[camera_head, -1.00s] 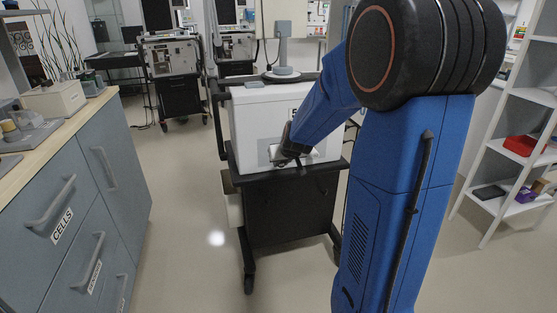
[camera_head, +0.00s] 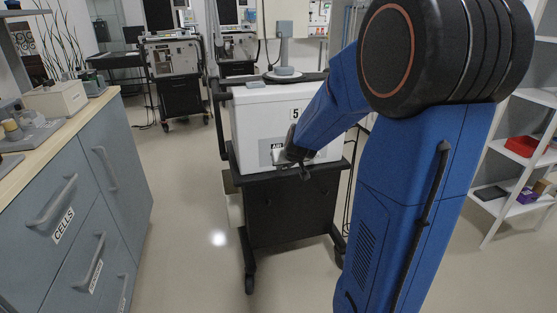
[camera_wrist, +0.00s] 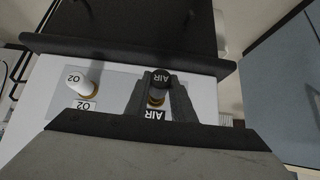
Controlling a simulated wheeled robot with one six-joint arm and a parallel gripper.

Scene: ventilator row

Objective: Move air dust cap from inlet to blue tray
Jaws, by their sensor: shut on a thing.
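The air dust cap (camera_wrist: 161,76) is a black cap marked AIR in the wrist view. It sits against a brass air inlet fitting (camera_wrist: 155,99); I cannot tell whether it is loose from it. My gripper (camera_wrist: 160,82) has a dark finger on each side of the cap and is shut on it. In the head view my gripper (camera_head: 287,156) is at the lower front of the white ventilator (camera_head: 258,112), and the cap is hidden there. I see no blue tray in either view.
A white O2 cap (camera_wrist: 80,83) stands beside the air inlet. The ventilator rests on a black cart (camera_head: 290,212). A drawer counter (camera_head: 75,195) is at left, and a white shelf (camera_head: 515,150) with a red bin (camera_head: 522,146) at right. Floor between counter and cart is clear.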

